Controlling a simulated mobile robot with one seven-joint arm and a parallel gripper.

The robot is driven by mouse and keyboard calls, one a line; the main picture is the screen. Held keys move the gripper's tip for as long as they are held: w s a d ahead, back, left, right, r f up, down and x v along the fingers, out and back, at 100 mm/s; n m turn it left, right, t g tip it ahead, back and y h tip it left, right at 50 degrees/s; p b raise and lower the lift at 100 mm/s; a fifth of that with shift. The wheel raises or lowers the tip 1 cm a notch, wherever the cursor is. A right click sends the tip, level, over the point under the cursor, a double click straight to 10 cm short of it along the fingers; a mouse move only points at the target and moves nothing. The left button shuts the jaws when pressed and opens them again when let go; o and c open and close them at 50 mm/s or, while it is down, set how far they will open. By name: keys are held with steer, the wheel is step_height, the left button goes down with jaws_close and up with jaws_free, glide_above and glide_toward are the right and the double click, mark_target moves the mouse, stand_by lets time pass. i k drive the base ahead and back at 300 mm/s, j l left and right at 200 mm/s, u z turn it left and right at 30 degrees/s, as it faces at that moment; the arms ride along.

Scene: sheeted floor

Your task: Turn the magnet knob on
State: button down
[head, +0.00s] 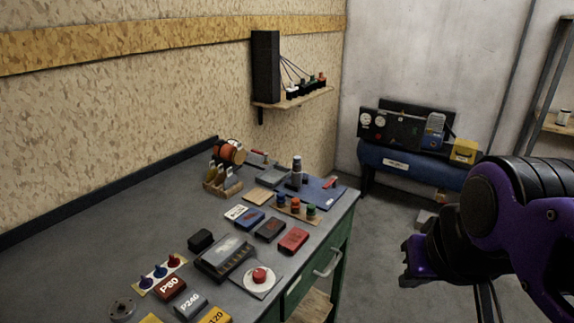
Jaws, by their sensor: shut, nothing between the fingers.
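I cannot tell for certain which part is the magnet knob. A dark upright device with a grey cylindrical top (297,174) stands on the blue mat (322,194) at the far end of the workbench; no knob can be made out on it. Red and blue knob-like pieces (161,271) stand on a pale strip at the near left of the bench.
The grey workbench (110,228) holds a red button on a white dish (259,275), a dark clear-topped box (225,257), grit blocks (190,304) and small boxes. A wall shelf (292,100) hangs behind. A blue tank unit (410,163) stands at the back. Floor shows between.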

mark_target(259, 274)
steer(key=k+l+u, duration=0.1)
steer(key=u, duration=0.35)
steer(key=k+l+u, duration=0.1)
steer(key=u, duration=0.4)
